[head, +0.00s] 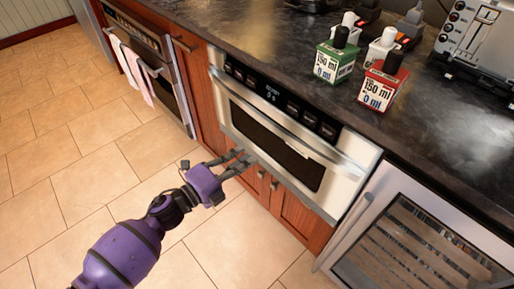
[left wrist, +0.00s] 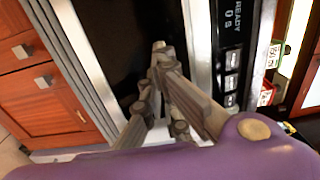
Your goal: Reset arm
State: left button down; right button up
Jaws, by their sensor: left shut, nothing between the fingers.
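The microwave drawer (head: 348,180) is a steel-framed unit with a dark window, built in under the counter. Its front looks shut, with a steel handle bar across the top. My purple left arm reaches in from the lower left, and my left gripper (head: 243,158) is in front of the drawer's lower left part. The left wrist view shows its grey fingers (left wrist: 160,52) shut and empty before the dark window (left wrist: 120,50). Whether they touch the front I cannot tell. My right gripper is out of view.
The dark counter (head: 235,35) holds a green-labelled bottle (head: 334,65), a red-labelled bottle (head: 380,90) and a metal appliance (head: 470,40). A wine cooler (head: 400,245) stands right, an oven (head: 150,60) with towels left. Wooden cabinet doors (head: 290,212) sit below the drawer. The tiled floor (head: 80,150) is clear.

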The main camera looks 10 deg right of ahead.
pick_arm(q)
jog(key=v, duration=0.3)
jog(key=shift+s, duration=0.1)
